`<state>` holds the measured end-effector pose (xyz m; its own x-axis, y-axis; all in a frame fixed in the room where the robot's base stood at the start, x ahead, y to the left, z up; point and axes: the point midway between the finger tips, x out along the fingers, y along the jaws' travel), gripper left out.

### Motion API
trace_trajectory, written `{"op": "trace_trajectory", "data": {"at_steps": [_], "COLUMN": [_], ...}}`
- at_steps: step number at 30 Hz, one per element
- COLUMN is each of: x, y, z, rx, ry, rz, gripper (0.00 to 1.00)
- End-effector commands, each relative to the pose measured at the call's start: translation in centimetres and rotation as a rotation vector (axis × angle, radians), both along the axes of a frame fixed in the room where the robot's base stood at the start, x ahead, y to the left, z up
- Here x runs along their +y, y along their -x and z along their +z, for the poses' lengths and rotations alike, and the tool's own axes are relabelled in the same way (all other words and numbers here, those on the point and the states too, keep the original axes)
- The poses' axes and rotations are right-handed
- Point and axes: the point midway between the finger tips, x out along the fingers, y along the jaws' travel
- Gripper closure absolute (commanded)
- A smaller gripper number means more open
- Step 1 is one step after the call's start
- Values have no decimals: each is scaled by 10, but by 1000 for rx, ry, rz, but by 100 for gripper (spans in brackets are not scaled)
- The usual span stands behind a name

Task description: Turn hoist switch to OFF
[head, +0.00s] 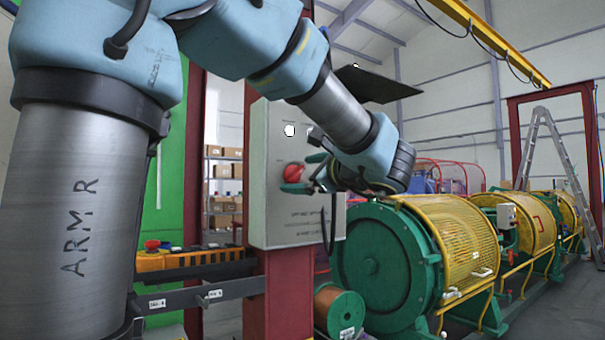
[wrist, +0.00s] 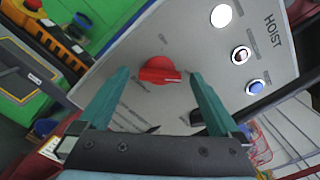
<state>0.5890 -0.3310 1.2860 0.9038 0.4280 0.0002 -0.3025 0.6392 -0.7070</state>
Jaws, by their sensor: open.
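The hoist switch is a red rotary knob (wrist: 160,70) on a light grey panel marked HOIST (wrist: 195,25). In the head view the red knob (head: 293,172) is on the front of the grey box (head: 268,215), which is fixed to a red post. My gripper (head: 305,177) is at the panel, with green fingers by the knob. In the wrist view my open gripper (wrist: 165,85) has one finger on each side of the knob, slightly short of it in the picture. I cannot tell whether a finger touches it. The small labels around the knob are unreadable.
A white lamp (wrist: 221,16), a white-centred button (wrist: 241,55) and a blue button (wrist: 256,87) are on the same panel. A green and yellow strander machine (head: 400,255) stands at right. An orange pendant (head: 152,255) with a red button sits at lower left.

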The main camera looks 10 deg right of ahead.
Motion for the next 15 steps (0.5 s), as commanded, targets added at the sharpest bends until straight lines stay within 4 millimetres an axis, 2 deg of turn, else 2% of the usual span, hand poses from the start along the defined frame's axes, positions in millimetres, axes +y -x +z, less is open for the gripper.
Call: {"op": "trace_trajectory", "data": {"at_steps": [2, 15], "x": [0, 0], "y": [0, 0], "z": [0, 0], "rx": [0, 0], "ry": [0, 0], "rz": [0, 0], "gripper": [5, 54]}}
